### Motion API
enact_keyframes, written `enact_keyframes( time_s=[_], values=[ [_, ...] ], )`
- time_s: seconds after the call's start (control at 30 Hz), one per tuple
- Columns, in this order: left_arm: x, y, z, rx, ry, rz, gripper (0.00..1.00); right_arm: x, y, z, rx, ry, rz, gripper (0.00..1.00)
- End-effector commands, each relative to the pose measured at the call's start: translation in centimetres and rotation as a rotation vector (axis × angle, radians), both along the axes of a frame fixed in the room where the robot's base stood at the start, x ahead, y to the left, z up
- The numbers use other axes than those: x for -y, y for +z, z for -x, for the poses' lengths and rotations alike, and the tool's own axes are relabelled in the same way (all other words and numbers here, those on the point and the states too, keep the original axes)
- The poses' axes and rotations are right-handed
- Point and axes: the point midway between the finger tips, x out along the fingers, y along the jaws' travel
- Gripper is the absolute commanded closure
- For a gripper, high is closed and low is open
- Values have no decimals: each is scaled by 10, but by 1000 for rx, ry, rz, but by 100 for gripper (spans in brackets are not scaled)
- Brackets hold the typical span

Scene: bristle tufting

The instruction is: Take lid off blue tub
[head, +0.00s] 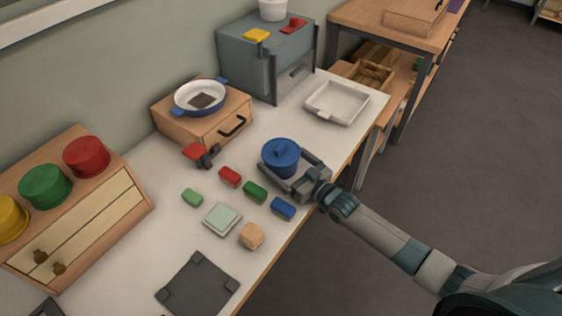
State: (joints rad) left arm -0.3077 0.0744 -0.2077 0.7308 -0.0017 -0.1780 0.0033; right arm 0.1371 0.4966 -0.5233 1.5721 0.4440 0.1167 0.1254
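The blue tub (280,160) stands on the white table near its right edge. Its round blue lid (281,149) is on top, with a small knob in the middle. My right gripper (285,172) reaches in from the right, low at the table. Its two fingers are spread wide, one on each side of the tub's lower body, below the lid. Whether they press on the tub I cannot tell. My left gripper is not in view.
Several small blocks, including a red one (230,176) and a blue one (283,208), lie left of and in front of the tub. A white tray (364,110) stands behind it to the right. A wooden box (234,113) with a pan (219,91) is behind left.

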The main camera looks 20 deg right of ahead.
Motion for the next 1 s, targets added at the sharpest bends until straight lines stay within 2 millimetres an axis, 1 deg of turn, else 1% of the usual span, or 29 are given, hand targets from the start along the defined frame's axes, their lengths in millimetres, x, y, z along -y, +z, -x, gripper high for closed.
enact_keyframes(
  time_s=[0.03,0.07,0.1,0.13,0.43,0.57,0.73,0.87,1.0],
  values=[
    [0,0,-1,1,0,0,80,0,0,0,0,0,0,19],
    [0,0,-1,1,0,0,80,0,0,0,0,0,0,26],
    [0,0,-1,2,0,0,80,0,0,0,0,0,0,36],
    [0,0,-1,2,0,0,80,0,0,0,0,0,0,40],
    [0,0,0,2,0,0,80,0,1,0,1,0,0,40],
    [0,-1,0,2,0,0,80,0,6,0,3,0,-1,40],
    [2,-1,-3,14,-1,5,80,0,19,0,3,1,-1,40],
    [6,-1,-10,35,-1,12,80,0,39,0,5,1,-1,40],
    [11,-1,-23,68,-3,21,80,22,53,13,1,0,4,40]
  ],
)
